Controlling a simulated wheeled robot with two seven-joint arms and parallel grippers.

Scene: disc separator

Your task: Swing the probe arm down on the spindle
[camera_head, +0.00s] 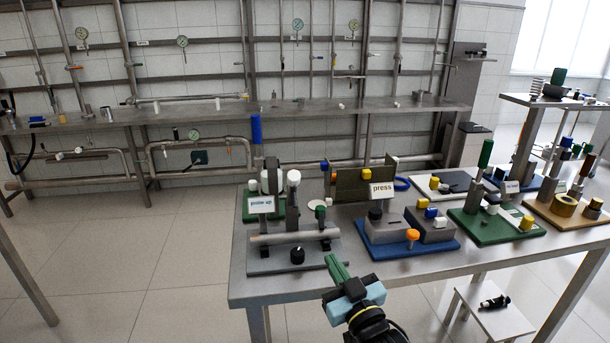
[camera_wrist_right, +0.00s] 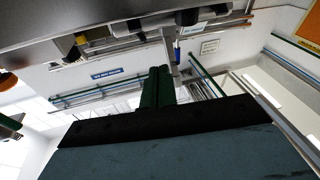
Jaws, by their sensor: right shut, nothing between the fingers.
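A grey baseplate (camera_head: 262,264) at the front left of the table carries a sign reading "probe up" (camera_head: 261,205). A light grey horizontal cylinder (camera_head: 280,237), which looks like the spindle, lies across it on dark supports. A tall blue handle (camera_head: 256,130) stands upright behind the sign, and a white-capped grey post (camera_head: 293,190) stands beside it. I cannot tell for sure which one is the probe arm. My right gripper (camera_head: 336,266), with green fingers, is shut and empty in front of the baseplate's right end, apart from it. Its fingers also show in the wrist view (camera_wrist_right: 158,88). My left gripper is out of view.
A black knob (camera_head: 297,256) stands at the baseplate's front. To the right are a blue-based unit (camera_head: 408,250) with an orange knob, a "press" sign (camera_head: 381,190), and a green-based unit (camera_head: 490,235). The floor at left is clear.

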